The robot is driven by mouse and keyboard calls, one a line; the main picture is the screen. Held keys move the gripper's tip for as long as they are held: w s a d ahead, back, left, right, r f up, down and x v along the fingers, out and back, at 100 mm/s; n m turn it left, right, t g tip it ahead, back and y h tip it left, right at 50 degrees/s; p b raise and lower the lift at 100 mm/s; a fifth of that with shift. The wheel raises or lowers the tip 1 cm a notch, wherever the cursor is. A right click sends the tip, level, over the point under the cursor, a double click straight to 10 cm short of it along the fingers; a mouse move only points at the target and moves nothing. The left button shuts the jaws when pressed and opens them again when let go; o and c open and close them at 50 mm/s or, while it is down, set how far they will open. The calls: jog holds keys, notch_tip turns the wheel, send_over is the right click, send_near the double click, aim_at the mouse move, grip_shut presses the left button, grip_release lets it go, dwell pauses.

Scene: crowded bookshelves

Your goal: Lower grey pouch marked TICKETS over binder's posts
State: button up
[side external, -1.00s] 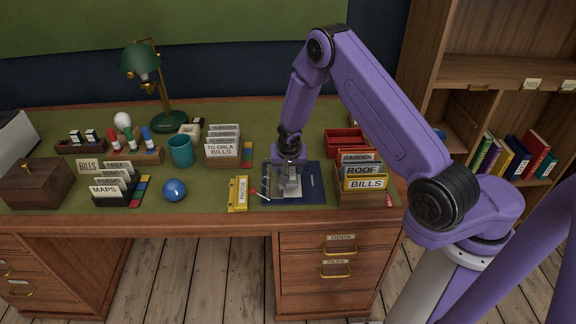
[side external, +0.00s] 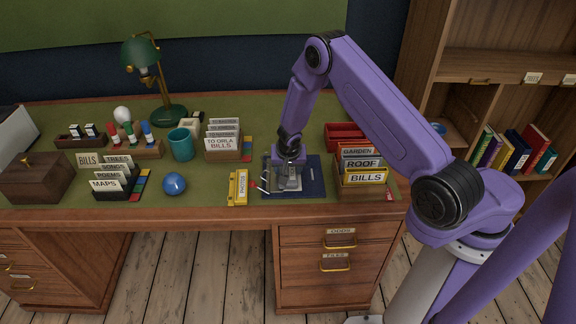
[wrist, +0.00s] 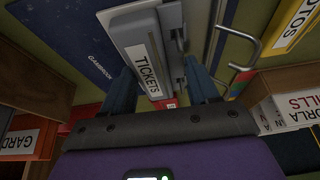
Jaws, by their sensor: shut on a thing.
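The grey pouch marked TICKETS (wrist: 145,45) is held between the blue fingers of my gripper (wrist: 165,88), its label facing the wrist camera. In the side view my gripper (side external: 288,178) points down with the pouch over the left part of the open dark blue binder (side external: 312,178). The binder's cover also shows in the wrist view (wrist: 65,40). Bent metal posts (wrist: 240,45) stand at the binder's left side, and their tips (side external: 264,183) show left of my gripper. The pouch hides part of the binder's metal strip; I cannot tell whether any post is inside the pouch.
A yellow PHOTOS box (side external: 238,187) lies just left of the binder. A wooden card box with BILLS, ROOF and GARDEN (side external: 362,192) stands close on the right.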

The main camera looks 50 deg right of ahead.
dwell(0.3)
jog(key=o, duration=1.2)
jog(key=shift+c, duration=0.2)
jog(key=shift+r, duration=3.4)
